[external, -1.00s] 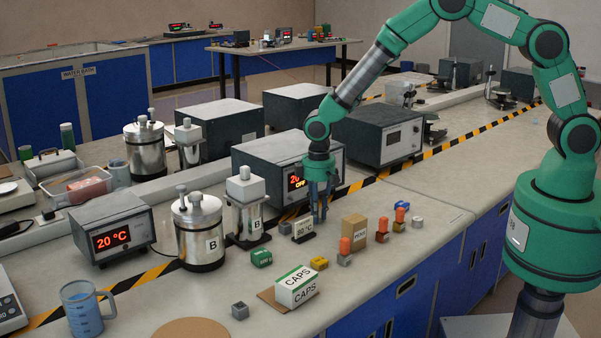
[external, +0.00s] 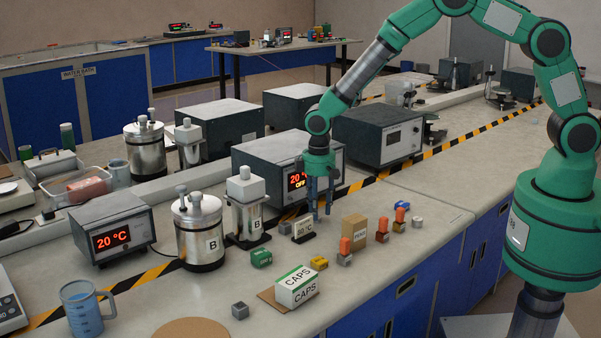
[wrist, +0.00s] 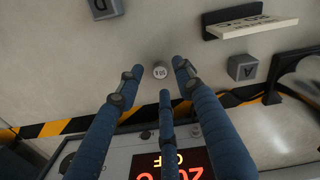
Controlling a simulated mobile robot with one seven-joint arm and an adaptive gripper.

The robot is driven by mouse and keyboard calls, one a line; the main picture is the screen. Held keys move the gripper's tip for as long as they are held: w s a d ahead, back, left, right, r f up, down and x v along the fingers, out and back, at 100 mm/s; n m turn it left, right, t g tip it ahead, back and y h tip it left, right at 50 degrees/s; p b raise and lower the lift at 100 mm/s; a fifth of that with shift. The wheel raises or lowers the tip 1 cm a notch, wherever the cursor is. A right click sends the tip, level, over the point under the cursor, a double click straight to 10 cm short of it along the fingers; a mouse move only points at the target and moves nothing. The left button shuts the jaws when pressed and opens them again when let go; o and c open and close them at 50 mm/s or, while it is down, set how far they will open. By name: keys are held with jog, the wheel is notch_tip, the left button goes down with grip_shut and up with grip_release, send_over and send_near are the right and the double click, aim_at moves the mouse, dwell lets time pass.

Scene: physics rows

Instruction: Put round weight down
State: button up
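The round weight (wrist: 160,72) is a small grey disc with a marked pale top in the wrist view. It appears to rest upright on the bench, between and beyond my fingertips, with bare bench around it. My gripper (wrist: 157,69) has its blue fingers spread apart, with a visible gap on either side of the weight. In the external view my gripper (external: 321,214) points down, close above the bench, in front of the heater box with the red display (external: 299,181). I cannot make out the weight in that view.
A temperature sign (external: 303,229) stands just left of my fingers. Lettered grey blocks (wrist: 242,67) lie nearby. A brown box (external: 354,230) and orange-topped pieces (external: 346,246) stand to the right. A CAPS box (external: 297,286) is nearer the front. Bare bench surrounds the weight.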

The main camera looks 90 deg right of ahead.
notch_tip(320, 180, up, 10)
jog(key=p, duration=0.1)
jog(key=shift+r, duration=0.2)
dwell(0.7)
jog(key=s+a+r+t, duration=0.1)
jog(key=s+a+r, duration=0.3)
jog(key=r, duration=0.5)
jog(key=s+a+r+n+t, duration=0.1)
jog(key=s+r, duration=0.5)
jog(key=r, duration=0.3)
jog(key=s+a+r+t, duration=0.1)
jog(key=s+a+r, duration=0.3)
jog(key=r, duration=0.6)
jog(key=s+a+r+t, duration=0.1)
jog(key=s+r, duration=0.1)
jog(key=s, duration=0.7)
jog(key=s+a+r+n, duration=0.1)
jog(key=s+a+r, duration=0.1)
jog(key=s, duration=0.8)
jog(key=s+a+r+n+t, duration=0.1)
jog(key=s+a+r, duration=0.1)
jog(key=s, duration=0.8)
jog(key=shift+r+t, duration=0.3)
jog(key=shift+r, duration=0.5)
